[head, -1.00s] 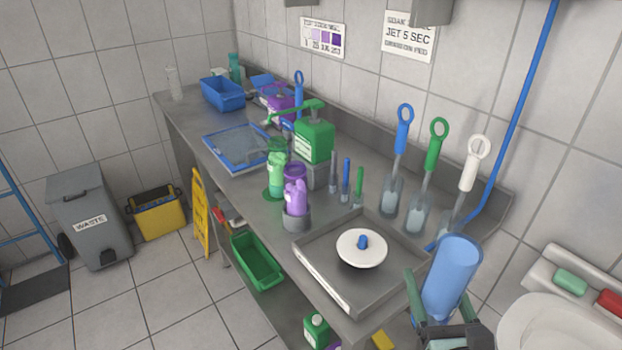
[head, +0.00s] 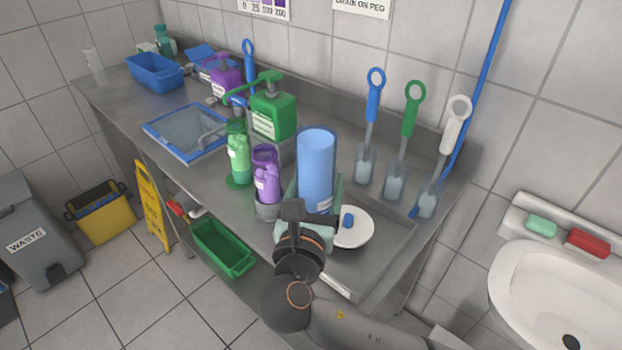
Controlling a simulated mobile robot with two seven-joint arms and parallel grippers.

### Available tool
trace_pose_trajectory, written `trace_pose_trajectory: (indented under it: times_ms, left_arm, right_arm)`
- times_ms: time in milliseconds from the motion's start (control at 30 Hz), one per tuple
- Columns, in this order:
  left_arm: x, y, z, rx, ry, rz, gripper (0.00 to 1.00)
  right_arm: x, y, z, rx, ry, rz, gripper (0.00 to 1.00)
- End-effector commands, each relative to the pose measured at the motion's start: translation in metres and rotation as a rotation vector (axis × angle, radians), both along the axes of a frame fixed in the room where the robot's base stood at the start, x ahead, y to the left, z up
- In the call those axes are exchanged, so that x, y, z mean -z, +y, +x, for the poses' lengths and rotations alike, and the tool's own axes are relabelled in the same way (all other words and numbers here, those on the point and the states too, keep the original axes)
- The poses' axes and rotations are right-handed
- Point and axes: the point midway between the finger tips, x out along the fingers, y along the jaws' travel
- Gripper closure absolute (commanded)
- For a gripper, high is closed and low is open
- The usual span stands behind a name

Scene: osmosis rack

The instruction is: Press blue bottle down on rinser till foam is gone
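The blue bottle (head: 316,168) stands upright in the air over the left part of the steel tray (head: 408,240). My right gripper (head: 318,198) is shut around its lower part, with a pale green finger at each side. The rinser (head: 352,230) is a white disc with a blue nozzle (head: 347,219) in the tray. The bottle is left of the nozzle in the picture, and my gripper covers the disc's left edge. The bottle's lower end and mouth are hidden, and no foam can be made out. My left gripper is not in view.
A purple bottle (head: 265,183) and a green bottle (head: 238,160) stand close left of the blue bottle. A green pump container (head: 273,117) is behind. Brushes in clear holders (head: 395,182) line the back right. A white basin (head: 560,300) is at the right.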

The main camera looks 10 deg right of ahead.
Motion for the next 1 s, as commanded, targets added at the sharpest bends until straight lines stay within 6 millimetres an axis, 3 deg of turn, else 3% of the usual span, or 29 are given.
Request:
trace_pose_trajectory:
  times_ms: [100, 233, 533, 1000]
  left_arm:
    - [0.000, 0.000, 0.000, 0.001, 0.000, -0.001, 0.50]
    - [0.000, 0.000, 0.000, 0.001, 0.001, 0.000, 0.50]
    - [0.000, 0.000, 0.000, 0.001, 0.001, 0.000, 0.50]
    - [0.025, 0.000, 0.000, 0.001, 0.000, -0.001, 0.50]
  right_arm:
    - [-0.007, 0.009, 0.001, 0.009, 0.001, -0.004, 0.91]
    - [-0.006, 0.007, 0.003, 0.012, 0.003, -0.007, 0.91]
    - [0.001, -0.010, 0.016, 0.012, 0.002, -0.007, 0.91]
    - [0.017, -0.038, 0.038, 0.010, 0.001, -0.005, 0.91]
